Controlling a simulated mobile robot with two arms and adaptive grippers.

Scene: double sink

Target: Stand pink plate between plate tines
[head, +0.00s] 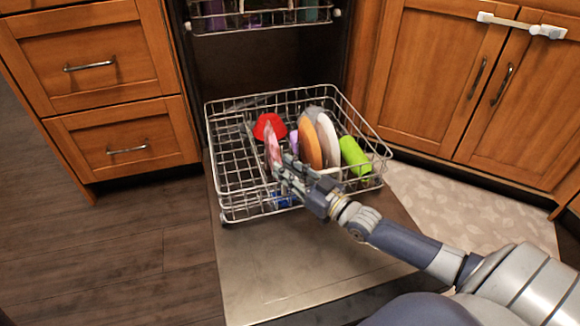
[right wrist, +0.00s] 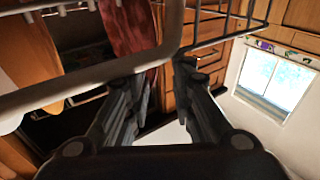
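The pink plate (head: 272,149) stands on edge, close to upright, in the lower dishwasher rack (head: 233,181), left of the orange plate (head: 310,144). Its marbled face also shows in the right wrist view (right wrist: 128,28). My right gripper (head: 282,166) is at the rack's front, just below and beside the pink plate. In the right wrist view its fingers (right wrist: 160,76) are apart with nothing seen held between them. A rack wire crosses in front of the fingertips. Whether the plate's lower edge sits between tines is hidden. My left gripper is not in view.
A red bowl (head: 269,125) is behind the pink plate. The rack's left side is mostly empty. The open dishwasher door (head: 285,275) lies below the rack.

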